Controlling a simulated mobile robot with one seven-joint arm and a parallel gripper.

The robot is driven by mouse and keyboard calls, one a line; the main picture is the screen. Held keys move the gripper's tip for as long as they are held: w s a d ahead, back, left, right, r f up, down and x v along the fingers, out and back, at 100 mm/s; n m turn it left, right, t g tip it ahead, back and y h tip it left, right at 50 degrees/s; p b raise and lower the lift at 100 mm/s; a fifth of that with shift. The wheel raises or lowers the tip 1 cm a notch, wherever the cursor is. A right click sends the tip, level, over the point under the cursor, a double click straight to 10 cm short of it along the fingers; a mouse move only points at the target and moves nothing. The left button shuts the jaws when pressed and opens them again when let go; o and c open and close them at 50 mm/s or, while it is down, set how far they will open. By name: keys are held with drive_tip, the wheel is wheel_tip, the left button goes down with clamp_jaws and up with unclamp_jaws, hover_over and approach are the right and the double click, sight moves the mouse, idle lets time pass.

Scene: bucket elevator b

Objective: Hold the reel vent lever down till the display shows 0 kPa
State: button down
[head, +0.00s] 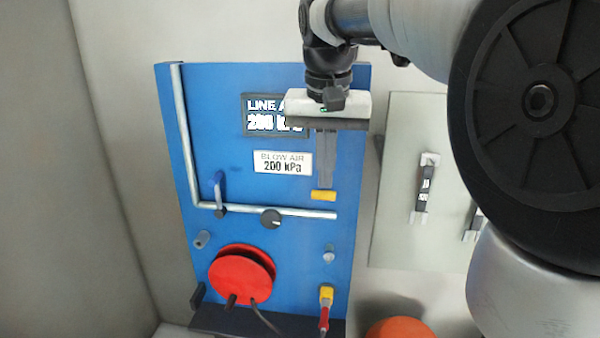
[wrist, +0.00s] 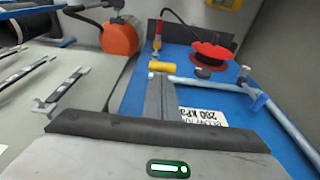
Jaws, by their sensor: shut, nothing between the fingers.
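The blue panel (head: 225,110) carries a dark display (head: 262,115) reading "LINE A…" and what looks like 200 kPa, its right part hidden by my gripper. A short yellow bar (head: 323,195), perhaps the vent lever's grip, shows at my fingertips; it also shows in the wrist view (wrist: 162,66). My gripper (head: 325,185) is shut and empty, its fingers pointing down in front of the panel. Its tips look at or just above the bar; I cannot tell whether they touch. The red reel (head: 240,274) is lower left, also in the wrist view (wrist: 198,52).
A white plate (head: 283,163) reads "BLOW AIR 200 kPa". A grey pipe (head: 290,211) with a blue-handled valve (head: 218,185) crosses the panel. A black knob (head: 271,218) and a yellow-red nozzle (head: 326,300) are lower. An orange round object (head: 400,331) stands right of the panel.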

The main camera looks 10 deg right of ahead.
sight(324, 197)
drive_tip(key=shift+f, duration=0.1)
idle(0.3)
drive_tip(key=s+f+t+b, duration=0.1)
drive_tip(key=b, duration=0.3)
drive_tip(key=s+f+t+h+b, duration=0.1)
drive_tip(key=f+b, duration=0.1)
drive_tip(key=b, duration=0.3)
drive_tip(key=shift+a+t, duration=0.4)
drive_tip(key=shift+t+h, duration=0.3)
drive_tip(key=shift+t, duration=0.6)
drive_tip(key=shift+s+a+f+b, duration=0.1)
drive_tip(key=shift+s+f+b, duration=0.25)
drive_tip(key=shift+f+b, duration=0.6)
drive_tip(key=shift+s+a+f+b, duration=0.1)
drive_tip(key=shift+s+f+b, duration=0.35)
drive_tip(key=shift+b, duration=0.9)
drive_tip(key=shift+s+a+f+b, duration=0.1)
drive_tip(key=shift+s+f+b, duration=0.15)
drive_tip(key=shift+f+b, duration=0.75)
drive_tip(key=shift+r, duration=0.15)
